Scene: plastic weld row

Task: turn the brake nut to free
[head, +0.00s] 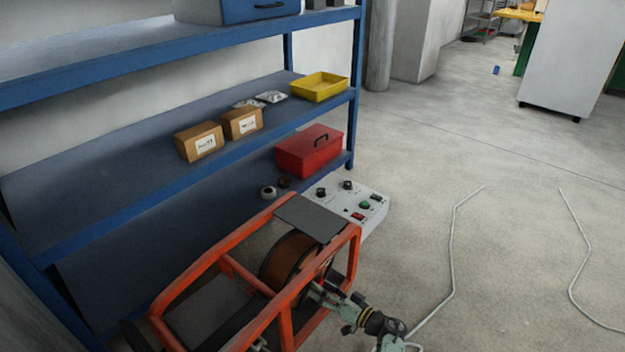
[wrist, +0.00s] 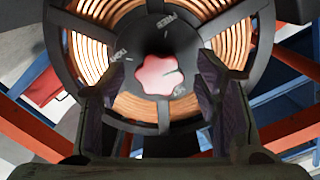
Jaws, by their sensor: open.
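The brake nut (wrist: 160,74) is a pink-red lobed knob at the centre of the dark spool hub (wrist: 190,45) in the wrist view. A dark line on the nut points to the right. Small white markings sit on the hub around it, one above that seems to read FREE, one at left and one below right that are hard to read. My gripper (wrist: 155,92) is open, its fingers on either side of the nut with visible gaps. In the head view my gripper (head: 322,292) reaches the reel (head: 288,262) from the right; the nut is hidden there.
The reel sits inside an orange tube frame (head: 225,264) whose bars run close to my gripper. A grey control box (head: 352,205) stands behind it. A blue shelf (head: 110,190) with cartons is at left; a red toolbox (head: 308,152) stands low. Floor at right is mostly clear.

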